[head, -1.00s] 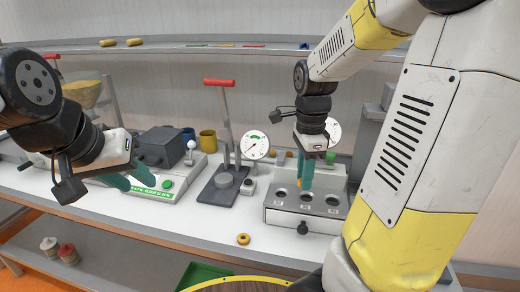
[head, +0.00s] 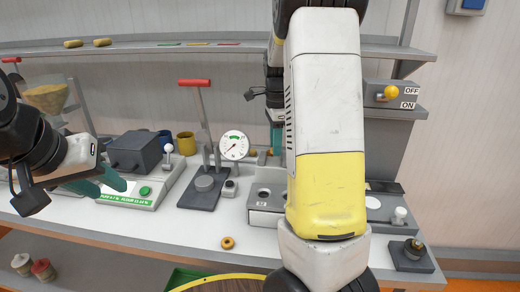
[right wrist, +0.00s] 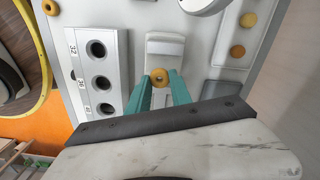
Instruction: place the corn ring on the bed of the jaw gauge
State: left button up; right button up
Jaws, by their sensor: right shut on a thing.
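My right gripper (right wrist: 160,92) is shut on a yellow corn ring (right wrist: 159,76), held between its teal fingertips in the right wrist view. The ring is over or just in front of a pale fixture with a grey block (right wrist: 165,46), probably the jaw gauge; I cannot tell whether they touch. In the head view my right arm hides the ring and most of this spot; part of the right gripper's teal fingers (head: 277,138) shows beside the arm. My left gripper (head: 106,188) is open and empty at the left, above the bench's front.
A second yellow ring (head: 227,243) lies on the bench front. A block with numbered holes (right wrist: 98,75) stands beside the right gripper. A press with a red handle (head: 204,183), a dial (head: 235,145) and a green-labelled scale (head: 130,193) stand to the left.

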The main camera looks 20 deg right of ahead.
jog(key=shift+w+d+f, duration=0.1)
jog(key=shift+w+f, duration=0.1)
jog(key=shift+w, duration=0.15)
jog(key=shift+f, duration=1.6)
jog(key=shift+f, duration=0.15)
jog(key=o, duration=0.9)
